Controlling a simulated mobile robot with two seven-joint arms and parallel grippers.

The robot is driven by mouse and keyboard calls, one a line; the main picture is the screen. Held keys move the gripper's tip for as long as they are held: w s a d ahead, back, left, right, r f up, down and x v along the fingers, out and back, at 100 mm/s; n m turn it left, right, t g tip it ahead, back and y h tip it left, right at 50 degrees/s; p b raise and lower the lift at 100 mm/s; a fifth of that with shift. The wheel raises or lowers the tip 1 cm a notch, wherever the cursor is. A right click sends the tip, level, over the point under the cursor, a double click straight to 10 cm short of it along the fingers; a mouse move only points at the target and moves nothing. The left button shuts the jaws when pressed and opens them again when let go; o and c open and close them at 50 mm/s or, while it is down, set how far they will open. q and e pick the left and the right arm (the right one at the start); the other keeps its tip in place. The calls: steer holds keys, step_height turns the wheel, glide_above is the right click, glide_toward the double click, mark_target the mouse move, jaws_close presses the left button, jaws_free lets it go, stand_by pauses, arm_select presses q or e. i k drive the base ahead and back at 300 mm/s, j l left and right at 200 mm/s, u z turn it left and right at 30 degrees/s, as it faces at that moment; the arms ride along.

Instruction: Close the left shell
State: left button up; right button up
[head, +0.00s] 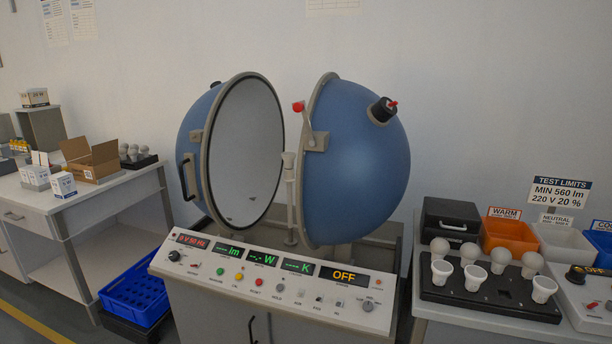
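The left shell (203,130) is a blue half sphere with a grey rim and a pale inner face, swung open and turned toward the right. A dark handle (187,177) is on its outer left side. The right shell (365,160) is a blue half sphere facing it, with a black port and red tip on its upper side. A wide gap separates the two shells. A red-knobbed latch (299,107) sits at the right shell's rim. Neither gripper is in view.
The control panel (270,290) is in front below the shells; its display reads OFF. A left bench (110,190) holds cartons and bulbs. A blue crate (135,293) is low at left. A right table holds a black bulb tray (480,298) and coloured bins (510,237).

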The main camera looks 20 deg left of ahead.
mark_target(231, 144)
steer(key=u, duration=1.4)
steer(key=i+j+z, duration=0.1)
steer(key=z, duration=0.5)
steer(key=i+j+z, duration=0.2)
steer(key=j+z, duration=0.15)
steer(key=i+j+z, duration=0.15)
steer(key=j+z, duration=0.15)
steer(key=i+j+z, duration=0.15)
steer(key=j, duration=0.45)
steer(key=i+j+z, duration=0.15)
steer(key=j, duration=0.45)
steer(key=j+z, duration=0.15)
steer(key=j, duration=0.45)
steer(key=i+j, duration=0.1)
steer(key=j, duration=0.3)
steer(key=i+j, duration=0.1)
steer(key=j, duration=0.75)
steer(key=i+j, duration=0.15)
steer(key=j, duration=0.3)
